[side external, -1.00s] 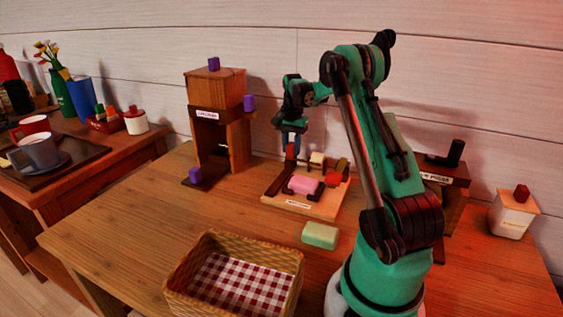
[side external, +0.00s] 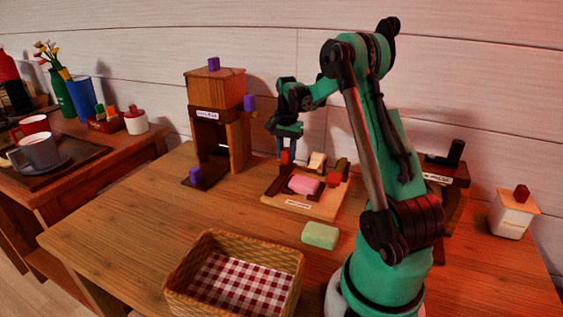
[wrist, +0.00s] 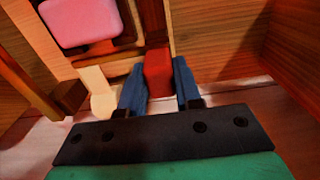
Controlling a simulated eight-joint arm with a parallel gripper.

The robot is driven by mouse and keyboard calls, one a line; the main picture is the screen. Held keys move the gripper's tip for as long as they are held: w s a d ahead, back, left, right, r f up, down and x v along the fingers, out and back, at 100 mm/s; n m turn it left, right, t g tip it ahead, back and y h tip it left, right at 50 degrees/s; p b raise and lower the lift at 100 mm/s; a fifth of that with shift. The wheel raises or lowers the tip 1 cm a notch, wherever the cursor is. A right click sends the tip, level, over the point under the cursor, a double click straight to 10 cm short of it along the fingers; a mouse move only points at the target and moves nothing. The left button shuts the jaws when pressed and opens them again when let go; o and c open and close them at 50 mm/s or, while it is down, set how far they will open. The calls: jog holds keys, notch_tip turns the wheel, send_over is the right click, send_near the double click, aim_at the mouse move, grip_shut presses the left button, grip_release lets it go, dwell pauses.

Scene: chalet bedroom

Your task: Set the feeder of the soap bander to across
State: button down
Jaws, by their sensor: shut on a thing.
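The soap bander appears to be the low wooden tray device (side external: 322,207) with a small front label too small to read, at the back middle of the table. A pink soap bar (side external: 304,185) lies in it and also shows in the wrist view (wrist: 80,22). A cream knob (side external: 317,160) and a second red part (side external: 333,179) sit on it. My gripper (side external: 286,156) is at its back left, with its blue fingers shut on a red knob (wrist: 158,70). In the wrist view, a pale wooden part (wrist: 97,90) lies left of the fingers. I cannot tell the feeder's setting.
A tall wooden machine (side external: 214,92) with purple knobs stands left of the bander. A green soap bar (side external: 320,235) lies in front of it. A wicker basket (side external: 180,302) with checked cloth is at the front. Another wooden device (side external: 445,182) and a lidded jar (side external: 512,218) stand right.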

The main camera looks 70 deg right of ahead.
jog(key=a, duration=0.6)
jog(key=shift+a, duration=0.4)
jog(key=c, duration=0.6)
grip_release()
jog(key=shift+r, duration=0.1)
jog(key=shift+r, duration=2.75)
jog(key=s+a+r+n+t, duration=0.1)
jog(key=a+n+t, duration=0.6)
jog(key=a+n, duration=1.1)
jog(key=a+r, duration=0.1)
jog(key=a, duration=0.4)
